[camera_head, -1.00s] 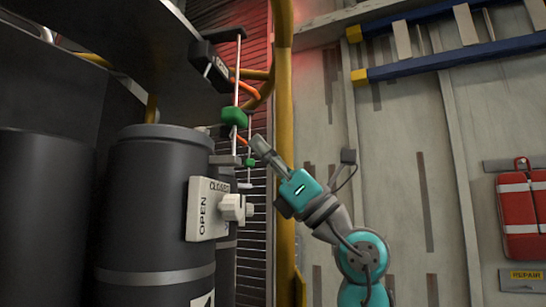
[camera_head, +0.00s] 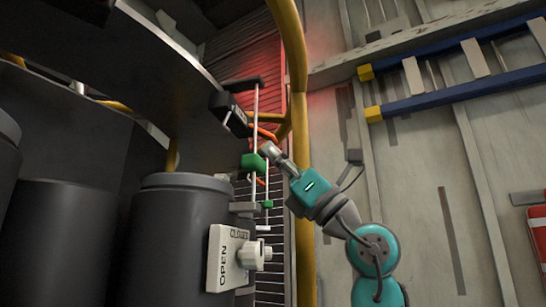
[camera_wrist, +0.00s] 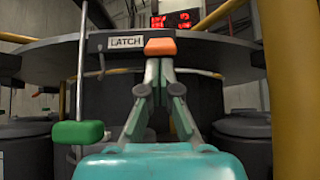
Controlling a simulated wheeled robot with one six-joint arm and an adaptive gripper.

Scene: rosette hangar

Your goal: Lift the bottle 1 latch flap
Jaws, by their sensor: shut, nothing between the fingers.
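The latch flap is a small orange tab (camera_wrist: 160,46) beside a dark box with a LATCH label (camera_wrist: 124,42), on the rim of the grey overhead plate. In the head view the orange piece (camera_head: 266,133) sticks out from the dark latch box (camera_head: 229,113). My gripper (camera_wrist: 160,63) is shut and empty. Its fingertips point at the flap from just below it; I cannot tell whether they touch. In the head view my gripper (camera_head: 267,150) is beside the top of a green handle (camera_head: 254,163) on a thin rod.
The green handle also shows at left in the wrist view (camera_wrist: 78,132). A dark bottle (camera_head: 175,235) bears a white OPEN/CLOSED valve plate (camera_head: 226,255). A yellow post (camera_head: 303,200) stands close behind my arm. A red display (camera_wrist: 170,20) glows above the plate.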

